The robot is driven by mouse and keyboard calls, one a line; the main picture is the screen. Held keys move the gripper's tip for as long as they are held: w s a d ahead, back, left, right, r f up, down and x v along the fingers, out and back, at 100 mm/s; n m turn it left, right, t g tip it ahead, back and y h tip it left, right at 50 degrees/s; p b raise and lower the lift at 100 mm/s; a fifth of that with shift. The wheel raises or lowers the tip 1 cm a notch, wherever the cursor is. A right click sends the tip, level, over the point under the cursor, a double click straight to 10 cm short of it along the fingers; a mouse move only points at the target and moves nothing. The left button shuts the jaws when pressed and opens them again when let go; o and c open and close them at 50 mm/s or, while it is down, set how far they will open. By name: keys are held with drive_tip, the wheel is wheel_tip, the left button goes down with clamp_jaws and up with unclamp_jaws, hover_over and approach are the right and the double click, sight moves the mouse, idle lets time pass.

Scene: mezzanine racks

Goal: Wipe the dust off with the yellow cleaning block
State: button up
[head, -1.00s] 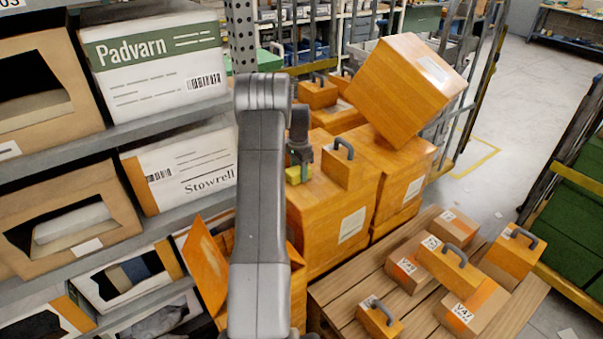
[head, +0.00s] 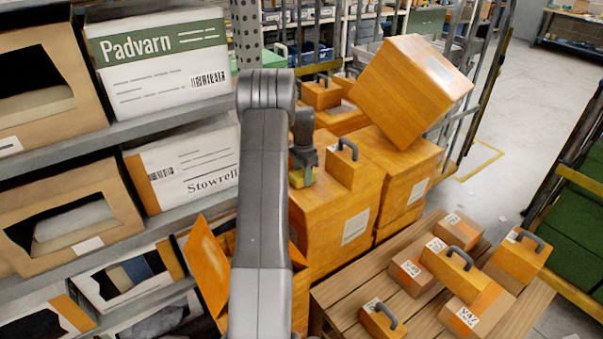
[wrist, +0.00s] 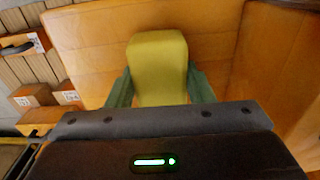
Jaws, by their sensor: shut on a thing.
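The yellow cleaning block (wrist: 157,58) is held between the green fingers of my gripper (wrist: 160,88) in the wrist view, its far end sticking out past them. In the head view my gripper (head: 303,168) points down at the top of a large orange box (head: 335,215), left of a small handled box (head: 346,168). The block (head: 300,182) shows only partly there, low at the box top. I cannot tell whether it touches the surface. In the wrist view the orange surface (wrist: 90,45) lies beyond the block. I cannot make out any dust patch.
A tilted orange box (head: 412,88) rests on the stack at the right. A wooden pallet table (head: 345,290) with several small boxes stands at the front right. Shelves with cartons (head: 160,65) line the left. Open floor (head: 525,100) lies at the far right.

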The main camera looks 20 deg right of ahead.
sight(322, 200)
drive_tip(key=s, duration=0.2)
drive_tip(key=s+f, duration=0.1)
drive_tip(key=shift+s+d, duration=0.1)
drive_tip(key=shift+d, duration=0.25)
drive_tip(key=shift+s+d+r+b, duration=0.1)
drive_tip(key=shift+s+d+b, duration=0.25)
drive_tip(key=shift+s, duration=0.45)
drive_tip(key=shift+s+d+r+b, duration=0.1)
drive_tip(key=shift+s+d+b, duration=0.15)
drive_tip(key=shift+s+d, duration=0.35)
drive_tip(key=shift+s+d+r+b, duration=0.1)
drive_tip(key=shift+s+d, duration=0.05)
drive_tip(key=shift+s, duration=0.55)
drive_tip(key=shift+s+d+r+b, duration=0.1)
drive_tip(key=shift+s+d, duration=0.1)
drive_tip(key=shift+s, duration=0.45)
drive_tip(key=shift+s+d+b, duration=0.1)
drive_tip(key=shift+s+d, duration=0.05)
drive_tip(key=shift+s, duration=0.55)
drive_tip(key=shift+r, duration=0.1)
drive_tip(key=shift+w+r+p, duration=0.15)
drive_tip(key=shift+r+p, duration=1.75)
drive_tip(key=shift+r, duration=1.2)
wheel_tip(322, 200, up, 3)
drive_tip(key=shift+p, duration=1)
